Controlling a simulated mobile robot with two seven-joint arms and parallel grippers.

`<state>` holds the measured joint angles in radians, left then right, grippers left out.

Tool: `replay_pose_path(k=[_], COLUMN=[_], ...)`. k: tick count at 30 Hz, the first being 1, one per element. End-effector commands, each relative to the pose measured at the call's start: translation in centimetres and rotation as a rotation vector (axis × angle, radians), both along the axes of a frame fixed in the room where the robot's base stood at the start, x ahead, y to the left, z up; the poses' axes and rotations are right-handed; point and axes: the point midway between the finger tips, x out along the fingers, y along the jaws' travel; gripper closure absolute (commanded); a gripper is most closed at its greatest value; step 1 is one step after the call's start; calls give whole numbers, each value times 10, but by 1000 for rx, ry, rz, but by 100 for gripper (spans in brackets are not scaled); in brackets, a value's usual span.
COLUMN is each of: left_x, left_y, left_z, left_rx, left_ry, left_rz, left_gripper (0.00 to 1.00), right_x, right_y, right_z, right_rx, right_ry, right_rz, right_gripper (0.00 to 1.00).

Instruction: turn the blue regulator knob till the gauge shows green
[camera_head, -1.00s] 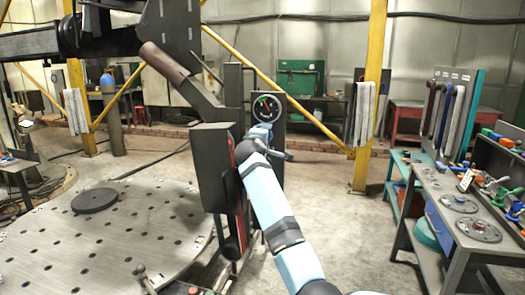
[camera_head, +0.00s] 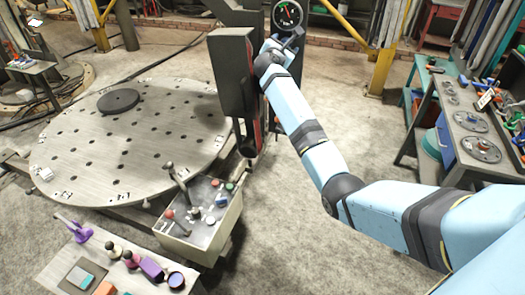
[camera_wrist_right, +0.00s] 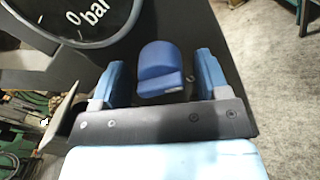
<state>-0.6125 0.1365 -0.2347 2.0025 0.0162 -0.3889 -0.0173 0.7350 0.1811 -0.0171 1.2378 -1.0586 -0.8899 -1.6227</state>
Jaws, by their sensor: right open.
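The blue regulator knob (camera_wrist_right: 160,68) sits on a dark panel in the right wrist view. My right gripper (camera_wrist_right: 159,62) is open, with one blue finger on each side of the knob and a visible gap on both sides. The round gauge (camera_head: 287,14) is above the gripper at the top of the head view, with red and green marks on its dark face; I cannot tell where its needle points. The gauge's lower rim also shows in the wrist view (camera_wrist_right: 85,43), with "0 bar" on it. In the head view my right gripper (camera_head: 284,44) hides the knob. My left gripper is not in view.
A round perforated table (camera_head: 130,145) stands at the left. A control box (camera_head: 200,222) with levers and buttons is in front of it. A workbench (camera_head: 465,120) with tools stands at the right. A yellow post (camera_head: 388,50) is right of the gauge. Open floor lies between.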

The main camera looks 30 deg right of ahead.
Motion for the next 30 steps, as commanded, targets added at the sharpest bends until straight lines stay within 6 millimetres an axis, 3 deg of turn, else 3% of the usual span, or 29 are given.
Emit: replay_pose_path(k=[3, 10, 30], left_x=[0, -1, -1], left_y=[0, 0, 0], left_z=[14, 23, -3], left_rx=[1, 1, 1], left_ry=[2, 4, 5], left_rz=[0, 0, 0], left_gripper=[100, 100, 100], right_x=[0, -3, -92], right_y=[0, 3, 107], right_z=[4, -1, -3], right_rx=[-114, -320, -311], right_ry=[135, 375, 363], right_rz=[0, 1, 2], right_gripper=[31, 31, 31])
